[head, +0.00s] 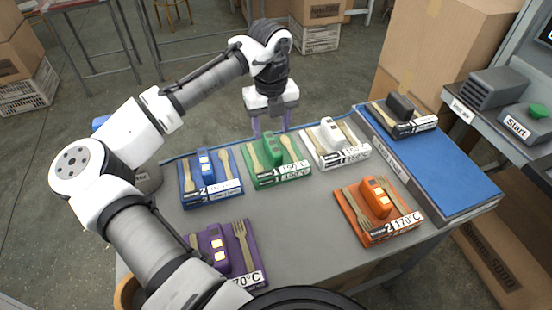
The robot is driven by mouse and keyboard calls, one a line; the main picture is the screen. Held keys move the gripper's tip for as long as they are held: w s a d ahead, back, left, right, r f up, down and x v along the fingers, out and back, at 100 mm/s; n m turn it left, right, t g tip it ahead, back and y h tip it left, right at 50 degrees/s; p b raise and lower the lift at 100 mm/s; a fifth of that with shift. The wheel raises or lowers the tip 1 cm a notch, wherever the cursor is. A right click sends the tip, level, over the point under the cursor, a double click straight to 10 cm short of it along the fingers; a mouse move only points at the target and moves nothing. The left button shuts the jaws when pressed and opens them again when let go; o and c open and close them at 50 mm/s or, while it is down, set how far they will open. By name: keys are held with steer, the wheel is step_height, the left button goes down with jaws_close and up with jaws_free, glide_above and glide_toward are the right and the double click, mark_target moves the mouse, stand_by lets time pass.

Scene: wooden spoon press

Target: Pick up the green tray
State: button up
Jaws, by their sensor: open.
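The green tray (292,178) lies on the grey table, between a blue tray on its left and a white tray on its right. It has a green block-shaped handle (271,147) standing in its middle, wooden utensils on either side and a label reading 150°C on its front. My gripper (270,127) points down with its fingers apart, just behind and above the green tray's handle. Nothing is held in it. The view does not show clearly how high the fingertips are above the tray.
The blue tray (213,197) and white tray (354,159) flank the green one closely. A purple tray (258,262) and an orange tray (385,236) lie nearer. A black tray (417,126) sits on a blue mat (450,182) at right. The front-middle table (310,225) is clear.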

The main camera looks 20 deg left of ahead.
mark_target(274, 147)
steer(key=f, duration=0.7)
steer(key=shift+d+f+p, duration=0.2)
steer(key=shift+d+p, duration=0.15)
steer(key=shift+p, duration=0.05)
steer(key=shift+c, duration=0.2)
jaws_close()
